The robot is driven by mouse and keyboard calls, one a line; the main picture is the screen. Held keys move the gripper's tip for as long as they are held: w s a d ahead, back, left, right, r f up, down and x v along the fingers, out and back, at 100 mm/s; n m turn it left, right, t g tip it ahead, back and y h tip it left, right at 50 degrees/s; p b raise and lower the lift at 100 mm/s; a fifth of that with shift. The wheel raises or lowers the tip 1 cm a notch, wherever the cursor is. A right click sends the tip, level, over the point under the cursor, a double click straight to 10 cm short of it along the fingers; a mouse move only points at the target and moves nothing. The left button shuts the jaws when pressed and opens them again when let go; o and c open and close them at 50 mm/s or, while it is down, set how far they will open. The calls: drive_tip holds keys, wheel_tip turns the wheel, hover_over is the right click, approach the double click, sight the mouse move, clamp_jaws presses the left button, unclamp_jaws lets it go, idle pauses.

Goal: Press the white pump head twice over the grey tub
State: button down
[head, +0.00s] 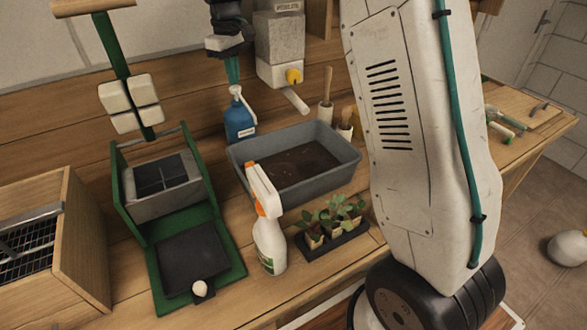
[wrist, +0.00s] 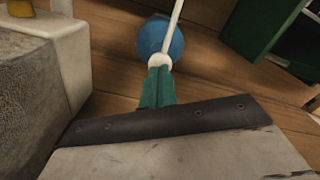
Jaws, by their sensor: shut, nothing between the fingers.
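The white pump head (head: 235,90) tops a blue bottle (head: 240,123) that stands upright at the back left of the grey tub (head: 325,182). The tub holds dark brown matter. My gripper (head: 233,80) is shut and empty, pointing down with teal fingers directly above the pump head. In the wrist view the fingertips (wrist: 158,72) overlap the edge of the white pump head (wrist: 160,60), with the blue bottle (wrist: 160,38) beneath. A thin white spout runs away from the fingers. I cannot tell whether the fingertips touch the pump head.
A grey dispenser (head: 280,40) with a yellow knob hangs right of my gripper. A white spray bottle (head: 268,240) and seedling tray (head: 335,243) stand before the tub. A green press-like frame (head: 125,185) stands left. Wooden-handled tools (head: 326,90) stand behind the tub.

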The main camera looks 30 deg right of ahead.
drive_tip(key=shift+f, duration=1.15)
drive_tip(key=shift+r, duration=1.5)
drive_tip(key=shift+r, duration=3)
